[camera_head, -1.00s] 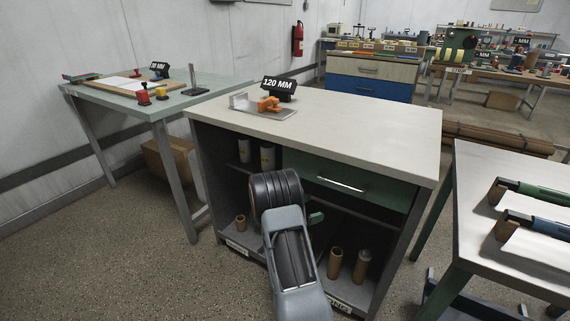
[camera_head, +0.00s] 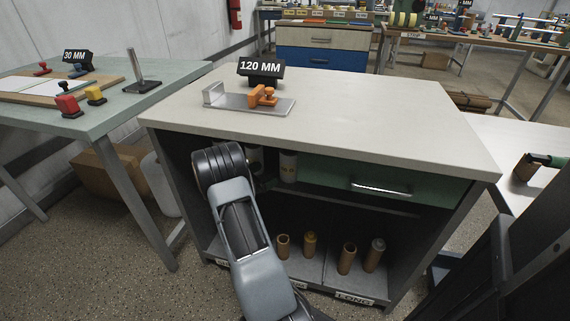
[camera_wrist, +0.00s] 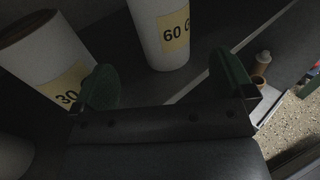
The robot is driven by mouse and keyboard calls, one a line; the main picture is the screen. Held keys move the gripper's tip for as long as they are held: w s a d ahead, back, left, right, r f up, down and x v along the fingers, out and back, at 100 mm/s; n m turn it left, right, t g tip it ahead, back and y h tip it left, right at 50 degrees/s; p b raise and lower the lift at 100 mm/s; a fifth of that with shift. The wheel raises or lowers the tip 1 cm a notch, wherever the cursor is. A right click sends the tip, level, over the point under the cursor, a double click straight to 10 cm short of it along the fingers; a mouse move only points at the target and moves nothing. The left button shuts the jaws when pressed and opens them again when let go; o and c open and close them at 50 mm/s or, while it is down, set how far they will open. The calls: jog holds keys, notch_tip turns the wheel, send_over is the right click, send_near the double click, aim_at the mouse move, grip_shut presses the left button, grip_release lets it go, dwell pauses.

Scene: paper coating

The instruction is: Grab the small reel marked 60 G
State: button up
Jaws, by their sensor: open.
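In the head view, two white reels stand on the cabinet's upper shelf; the right one (camera_head: 289,166) shows clearly, the other is partly behind my arm. Their labels cannot be read there.
The shelf sits under the tabletop (camera_head: 340,105) of the cabinet, beside a green drawer (camera_head: 375,185). Several brown tubes (camera_head: 348,258) stand in the lower compartment. A 120 MM sign (camera_head: 261,68) and a metal fixture (camera_head: 262,104) stand on top. A green table (camera_head: 130,108) is at the left.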

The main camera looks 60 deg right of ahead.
aim_at(282, 168)
jog(key=b+x, duration=0.1)
jog(key=x, duration=0.3)
jog(key=shift+s+d, duration=0.1)
jog(key=shift+d, duration=0.25)
jog(key=x, duration=0.1)
jog(key=b+x, duration=0.2)
jog(key=x, duration=0.1)
jog(key=shift+s+a+f, duration=0.1)
jog(key=shift+s+f, duration=0.05)
jog(key=shift+f, duration=0.2)
jog(key=shift+s+d+r, duration=0.1)
jog(key=shift+s+d, duration=0.15)
jog(key=shift+d, duration=0.45)
jog(key=shift+c, duration=0.5)
jog(key=c, duration=0.7)
jog(key=shift+c, duration=0.6)
jog(key=shift+r, duration=0.1)
